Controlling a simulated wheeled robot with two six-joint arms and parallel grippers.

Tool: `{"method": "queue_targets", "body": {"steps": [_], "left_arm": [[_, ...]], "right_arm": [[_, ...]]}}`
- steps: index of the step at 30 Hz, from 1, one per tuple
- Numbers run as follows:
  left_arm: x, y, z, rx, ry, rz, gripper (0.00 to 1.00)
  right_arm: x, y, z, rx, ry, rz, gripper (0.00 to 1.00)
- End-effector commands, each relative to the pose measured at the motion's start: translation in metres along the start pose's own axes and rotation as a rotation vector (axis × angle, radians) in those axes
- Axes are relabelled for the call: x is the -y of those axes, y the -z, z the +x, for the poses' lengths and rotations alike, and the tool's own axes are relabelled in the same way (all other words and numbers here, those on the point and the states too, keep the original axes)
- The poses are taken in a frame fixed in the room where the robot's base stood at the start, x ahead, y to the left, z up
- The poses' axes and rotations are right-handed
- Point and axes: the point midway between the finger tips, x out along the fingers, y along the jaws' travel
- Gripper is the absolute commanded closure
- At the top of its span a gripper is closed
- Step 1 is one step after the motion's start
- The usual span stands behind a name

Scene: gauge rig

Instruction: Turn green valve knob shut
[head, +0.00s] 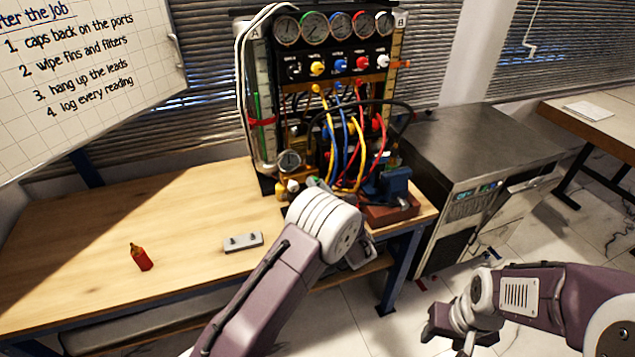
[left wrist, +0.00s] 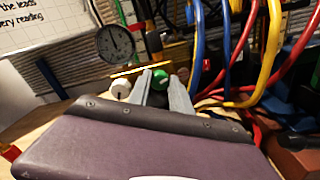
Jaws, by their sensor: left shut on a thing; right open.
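The green valve knob (left wrist: 158,76) sits low on the gauge rig, and in the left wrist view it shows between the fingertips of my left gripper (left wrist: 160,82). The gripper is shut on it. In the head view my left wrist hides most of the knob and the fingers; only a bit of green (head: 312,181) shows above the wrist. The gauge rig (head: 330,75) stands upright at the back of the bench. My right gripper (head: 440,325) is open and empty, low over the floor at the right, away from the rig.
A white knob (left wrist: 120,89) and a round gauge (left wrist: 115,43) are beside the green knob. Blue, yellow and red hoses (head: 345,150) hang close on the right.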

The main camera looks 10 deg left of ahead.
Motion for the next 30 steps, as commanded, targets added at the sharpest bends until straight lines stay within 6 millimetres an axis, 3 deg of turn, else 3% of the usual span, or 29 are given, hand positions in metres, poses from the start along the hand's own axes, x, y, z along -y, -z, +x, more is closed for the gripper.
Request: {"method": "queue_targets", "body": {"steps": [12, 30], "left_arm": [[0.000, -0.001, 0.000, 0.000, 0.000, 0.247, 1.00], [0.001, 0.000, 0.000, 0.001, 0.000, 0.315, 1.00]], "right_arm": [[0.000, 0.002, -0.017, 0.000, 0.000, 0.000, 0.50], [0.000, 0.002, -0.019, 0.000, 0.000, 0.000, 0.50]]}}
